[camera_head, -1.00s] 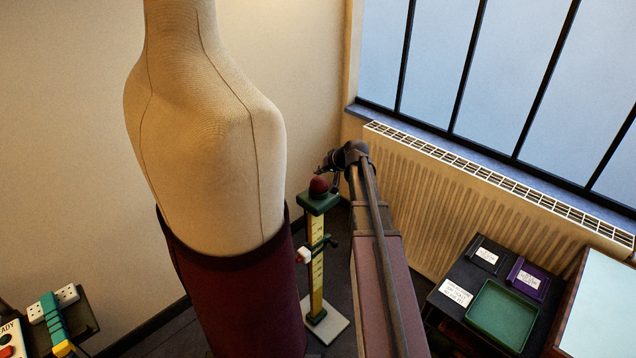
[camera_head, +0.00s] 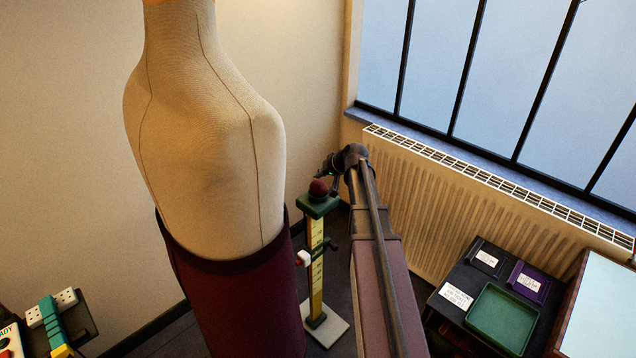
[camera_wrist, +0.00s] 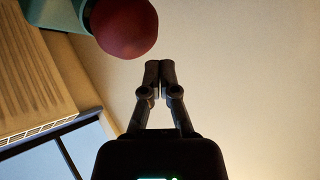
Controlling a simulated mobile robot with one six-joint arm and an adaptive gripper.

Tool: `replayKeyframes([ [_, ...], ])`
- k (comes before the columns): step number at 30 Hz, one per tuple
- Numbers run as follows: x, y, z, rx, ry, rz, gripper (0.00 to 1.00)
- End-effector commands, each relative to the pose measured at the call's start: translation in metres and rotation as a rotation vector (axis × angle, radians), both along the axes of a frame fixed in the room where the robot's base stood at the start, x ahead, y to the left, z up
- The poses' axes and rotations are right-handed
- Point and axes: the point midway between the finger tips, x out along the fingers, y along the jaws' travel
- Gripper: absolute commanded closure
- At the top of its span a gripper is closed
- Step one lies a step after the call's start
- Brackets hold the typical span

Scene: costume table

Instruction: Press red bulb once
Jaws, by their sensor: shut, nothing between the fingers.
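The red bulb (camera_head: 318,187) sits on the green top of a yellow measuring stand (camera_head: 316,250) between the dress form and my arm. In the wrist view the red bulb (camera_wrist: 124,26) shows large at the top, left of my fingertips. My gripper (camera_wrist: 160,68) is shut and empty, its two fingers together. A narrow gap shows between the fingertips and the bulb in the wrist view; they look apart. In the head view my gripper (camera_head: 328,167) is small and dark, just above and behind the bulb, partly hard to make out.
A dress form (camera_head: 215,130) with a maroon skirt stands close left of the stand. A radiator (camera_head: 440,200) lies along the wall to the right. A black table with a green tray (camera_head: 502,318) is at lower right. A control board (camera_head: 10,340) is at lower left.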

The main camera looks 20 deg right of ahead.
Motion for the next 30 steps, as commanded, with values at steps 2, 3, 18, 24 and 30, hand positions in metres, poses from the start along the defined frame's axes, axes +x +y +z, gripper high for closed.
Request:
replayKeyframes([
  [2, 0.0, 0.0002, 0.0, 0.0, 0.0, 0.0, 1.0],
  [3, 0.0001, 0.0002, 0.0, 0.0, 0.0, 0.0, 1.0],
  [18, 0.0003, 0.0008, -0.0047, -0.001, 0.0, 0.001, 1.0],
  [24, 0.0004, 0.0011, -0.0088, 0.0, 0.0, 0.002, 1.0],
  [30, 0.0004, 0.0012, -0.0084, 0.0, 0.0, 0.002, 1.0],
])
